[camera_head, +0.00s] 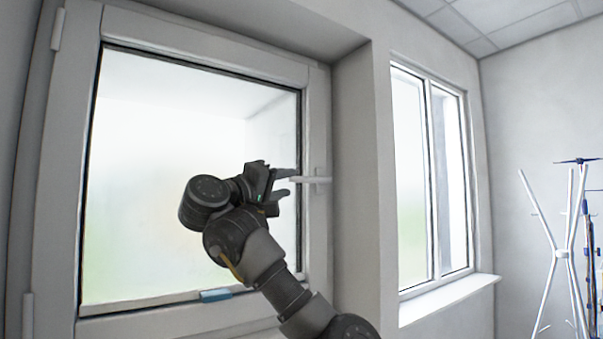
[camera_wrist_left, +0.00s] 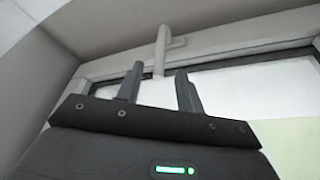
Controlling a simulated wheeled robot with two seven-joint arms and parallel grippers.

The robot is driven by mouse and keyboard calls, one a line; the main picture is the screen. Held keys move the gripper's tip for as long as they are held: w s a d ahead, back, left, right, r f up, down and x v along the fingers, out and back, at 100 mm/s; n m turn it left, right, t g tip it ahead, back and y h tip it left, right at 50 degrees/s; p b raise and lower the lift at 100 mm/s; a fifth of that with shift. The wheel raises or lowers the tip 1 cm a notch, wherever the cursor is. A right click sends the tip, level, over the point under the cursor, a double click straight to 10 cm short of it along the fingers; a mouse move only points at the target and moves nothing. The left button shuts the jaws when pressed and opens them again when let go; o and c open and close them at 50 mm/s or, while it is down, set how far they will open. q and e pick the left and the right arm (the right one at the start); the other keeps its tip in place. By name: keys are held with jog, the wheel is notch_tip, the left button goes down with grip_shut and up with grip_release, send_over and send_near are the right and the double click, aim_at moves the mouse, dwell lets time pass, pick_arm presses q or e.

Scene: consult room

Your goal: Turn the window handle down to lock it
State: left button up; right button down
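The window handle (camera_head: 313,180) is a pale grey lever on the right side of the window frame. It lies about horizontal, its free end pointing left. My left gripper (camera_head: 287,183) is just left of that free end, its fingers pointing right toward it. In the left wrist view the handle (camera_wrist_left: 161,50) stands beyond my left gripper (camera_wrist_left: 160,70), its end lined up with the gap between the two dark fingers. The fingers are apart with nothing clearly held. Whether either finger touches the lever cannot be told. My right gripper is out of view.
The window sash (camera_head: 180,35) is a grey frame around bright glass, behind my arm. A small blue object (camera_head: 215,295) is at its lower edge. A second window (camera_head: 430,180) is on the right. A white coat stand (camera_head: 562,253) is at the far right.

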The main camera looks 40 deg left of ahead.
aim_at(295, 181)
pick_arm(q)
jog(key=p+x, duration=0.2)
jog(key=x, duration=0.3)
jog(key=shift+w+r, duration=0.2)
jog(key=shift+w, duration=0.15)
jog(key=shift+w+p, duration=0.35)
jog(key=shift+w, duration=0.1)
grip_shut()
